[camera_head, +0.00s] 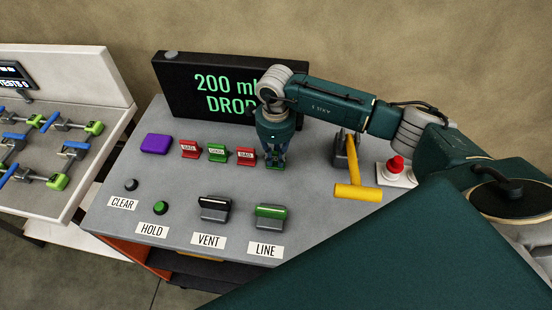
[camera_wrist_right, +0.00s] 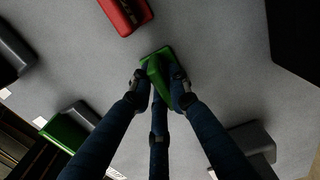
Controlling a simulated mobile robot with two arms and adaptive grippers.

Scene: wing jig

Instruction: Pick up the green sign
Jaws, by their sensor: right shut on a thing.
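My right gripper (camera_head: 275,158) points down at the right end of a row of small signs on the grey panel. It is shut on a green sign (camera_wrist_right: 156,60), whose base shows between and beyond the fingertips in the wrist view. Most of this sign is hidden by the fingers in the head view, and I cannot tell whether it is clear of the panel. Another green sign (camera_head: 217,153) stands between two red signs, the left one (camera_head: 188,149) and the right one (camera_head: 246,156). A red sign also shows in the wrist view (camera_wrist_right: 125,14). My left gripper is out of view.
A black display (camera_head: 178,90) stands behind the panel (camera_head: 180,205). A purple block (camera_head: 156,144) lies left of the signs. Vent (camera_head: 214,208) and line (camera_head: 271,216) switches are in front. A yellow-handled lever (camera_head: 357,192) and red button (camera_head: 396,163) are to the right.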

